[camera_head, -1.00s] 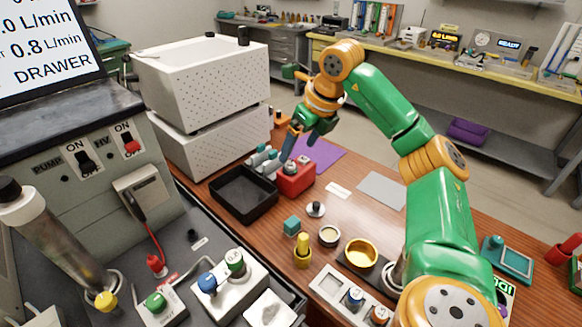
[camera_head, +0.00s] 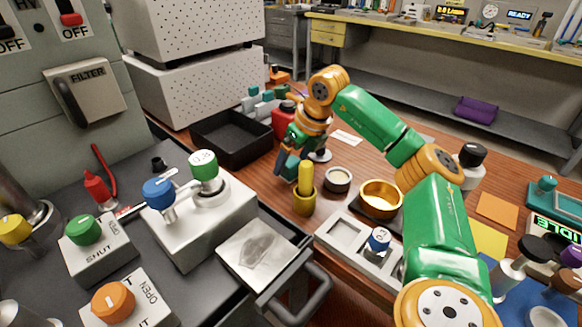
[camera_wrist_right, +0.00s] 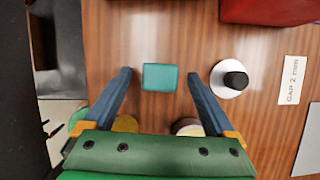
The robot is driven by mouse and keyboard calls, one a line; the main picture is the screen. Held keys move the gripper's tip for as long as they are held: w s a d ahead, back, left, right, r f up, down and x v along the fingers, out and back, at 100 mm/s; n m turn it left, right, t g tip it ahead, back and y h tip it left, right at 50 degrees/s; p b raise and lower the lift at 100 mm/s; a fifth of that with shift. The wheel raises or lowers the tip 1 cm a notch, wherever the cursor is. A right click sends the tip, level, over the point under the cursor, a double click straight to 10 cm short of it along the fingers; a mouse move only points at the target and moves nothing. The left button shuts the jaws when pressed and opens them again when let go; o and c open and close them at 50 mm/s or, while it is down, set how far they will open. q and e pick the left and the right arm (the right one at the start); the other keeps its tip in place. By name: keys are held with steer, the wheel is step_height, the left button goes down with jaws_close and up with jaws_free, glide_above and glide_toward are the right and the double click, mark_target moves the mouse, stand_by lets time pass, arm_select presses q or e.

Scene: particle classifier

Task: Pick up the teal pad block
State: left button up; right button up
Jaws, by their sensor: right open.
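The teal pad block (camera_wrist_right: 160,77) lies on the brown wooden table in the right wrist view. It sits between the two blue fingers of my right gripper (camera_wrist_right: 159,75), with a gap on both sides. The right gripper is open and empty. My left gripper is not in view.
A black-knobbed white disc (camera_wrist_right: 228,84) lies right of the block. A black tray (camera_head: 232,150) and red block (camera_wrist_right: 265,8) are beyond.

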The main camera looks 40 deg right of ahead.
mark_target(291, 160)
steer(key=shift+x, duration=0.95)
steer(key=shift+r, duration=0.15)
jaws_close()
step_height(291, 160, up, 10)
steer(key=p, duration=0.3)
steer(key=shift+r+p, duration=0.1)
steer(key=shift+p, duration=0.2)
